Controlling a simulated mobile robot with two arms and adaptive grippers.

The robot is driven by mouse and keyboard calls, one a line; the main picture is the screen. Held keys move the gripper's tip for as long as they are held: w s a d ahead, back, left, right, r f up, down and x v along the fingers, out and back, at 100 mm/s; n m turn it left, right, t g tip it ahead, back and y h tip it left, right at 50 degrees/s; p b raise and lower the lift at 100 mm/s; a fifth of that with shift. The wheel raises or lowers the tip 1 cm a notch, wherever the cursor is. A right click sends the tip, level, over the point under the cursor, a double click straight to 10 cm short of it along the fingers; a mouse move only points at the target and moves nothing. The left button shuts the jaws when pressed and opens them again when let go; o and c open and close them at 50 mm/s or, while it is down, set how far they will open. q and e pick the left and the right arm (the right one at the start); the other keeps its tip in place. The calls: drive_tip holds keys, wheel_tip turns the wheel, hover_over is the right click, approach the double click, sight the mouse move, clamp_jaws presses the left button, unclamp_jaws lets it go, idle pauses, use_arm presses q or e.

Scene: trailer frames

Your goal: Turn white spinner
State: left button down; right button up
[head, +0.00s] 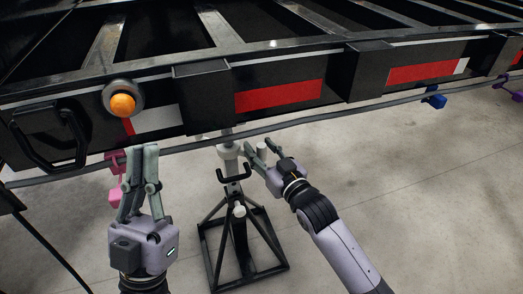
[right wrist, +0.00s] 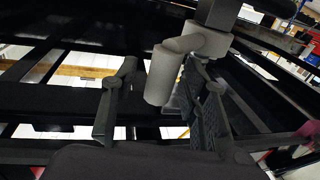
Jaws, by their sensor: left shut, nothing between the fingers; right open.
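The white spinner (head: 228,152) sits on top of a dark stand under the trailer frame. Its hub (right wrist: 205,42) and cylindrical handle (right wrist: 163,76) show large in the right wrist view. My right gripper (head: 260,148) is open beside the spinner. In the right wrist view its fingers (right wrist: 158,100) are on either side of the handle, with a visible gap on the left; contact on the right cannot be told. My left gripper (head: 141,150) is shut and empty, pointing up, well to the left of the spinner.
The black trailer frame (head: 210,118), with red and white strips and an orange lamp (head: 122,105), crosses above both grippers. A grey cable (head: 330,117) runs along it. Pink (head: 116,195) and blue (head: 434,99) clips hang there. The floor (head: 400,190) at right is clear.

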drive_tip(key=shift+c, duration=0.3)
clamp_jaws()
idle(0.6)
